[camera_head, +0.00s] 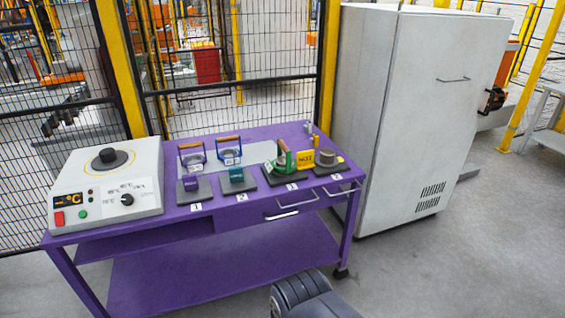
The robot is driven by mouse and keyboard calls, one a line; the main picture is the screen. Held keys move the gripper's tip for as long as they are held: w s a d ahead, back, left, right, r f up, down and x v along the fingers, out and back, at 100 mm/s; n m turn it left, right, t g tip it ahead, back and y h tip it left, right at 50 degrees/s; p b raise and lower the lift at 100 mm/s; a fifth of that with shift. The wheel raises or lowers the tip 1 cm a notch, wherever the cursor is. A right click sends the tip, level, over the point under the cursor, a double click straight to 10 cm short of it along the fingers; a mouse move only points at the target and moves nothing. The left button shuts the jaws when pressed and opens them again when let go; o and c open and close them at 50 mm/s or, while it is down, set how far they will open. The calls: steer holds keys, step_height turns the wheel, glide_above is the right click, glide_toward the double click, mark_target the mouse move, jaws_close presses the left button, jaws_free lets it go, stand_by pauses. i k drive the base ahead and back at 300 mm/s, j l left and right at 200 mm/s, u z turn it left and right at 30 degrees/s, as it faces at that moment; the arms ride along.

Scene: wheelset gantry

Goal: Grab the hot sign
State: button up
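The hot sign (306,160) is a small yellow plate with dark lettering, standing near the right end of the purple table (160,238). It sits between a green-handled tool (282,160) on its left and a grey round part (327,158) on its right. The lettering is too small to read with certainty. A dark grey ribbed part of my arm (300,295) shows at the bottom edge, in front of the table and well apart from the sign. My gripper's fingers are not in view.
A heater box (105,185) with a dial stands on the table's left end. Purple (190,184) and teal (236,174) blocks sit on dark pads, with two wooden-handled rings behind. A tall grey cabinet (410,120) stands close right. Mesh fencing is behind; floor at right is clear.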

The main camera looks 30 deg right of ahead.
mark_target(305, 160)
steer(key=i+l+u, duration=0.15)
steer(key=i+l, duration=1.1)
